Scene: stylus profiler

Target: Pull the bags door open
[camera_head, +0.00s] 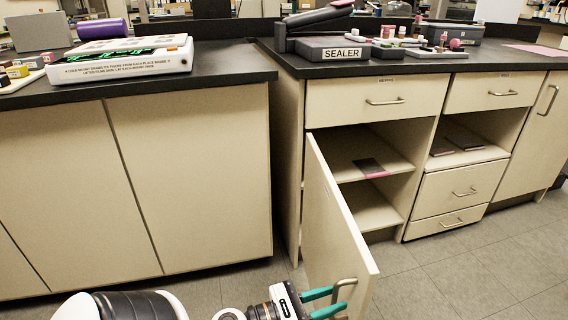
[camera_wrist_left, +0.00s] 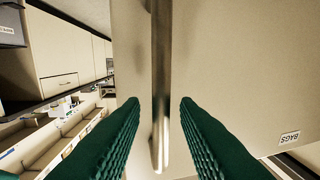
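The cream bags door (camera_head: 335,225) stands swung well open from its cabinet, showing two shelf levels inside. Its BAGS label (camera_wrist_left: 289,138) shows in the left wrist view. The metal bar handle (camera_head: 345,283) is near the door's free edge; it also shows in the left wrist view (camera_wrist_left: 160,70). My left gripper (camera_head: 336,299) has teal fingers, one on each side of the handle. In the left wrist view the fingers (camera_wrist_left: 160,105) are apart, with a gap on both sides of the bar. My right gripper is not in view.
A dark, pink-edged item (camera_head: 370,168) lies on the upper shelf inside the cabinet. The SEALER machine (camera_head: 345,50) and small items stand on the dark counter. Closed cabinets (camera_head: 190,180) stand to the left. Grey floor (camera_head: 470,270) is clear to the right of the door.

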